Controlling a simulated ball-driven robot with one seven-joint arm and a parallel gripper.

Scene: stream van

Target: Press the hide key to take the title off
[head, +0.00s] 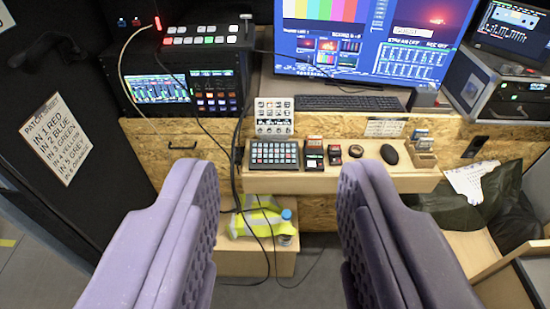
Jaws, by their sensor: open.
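My gripper (278,180) is open, its two purple fingers wide apart in the lower half of the head view, with nothing between them. Beyond the fingertips, a black keypad (274,154) with a grid of small pale keys lies on the wooden desk shelf. A white panel (274,116) with several rows of dark markings stands just behind it. The labels are too small to read, so I cannot tell which key is the hide key. The large monitor (372,35) shows colour bars, small picture tiles and a table of text. The fingers appear apart from the keypad.
A keyboard (348,103) lies behind. A switcher (207,35) stands at back left. Cables hang left of the keypad. A yellow vest (255,220) and bottle (287,225) sit below.

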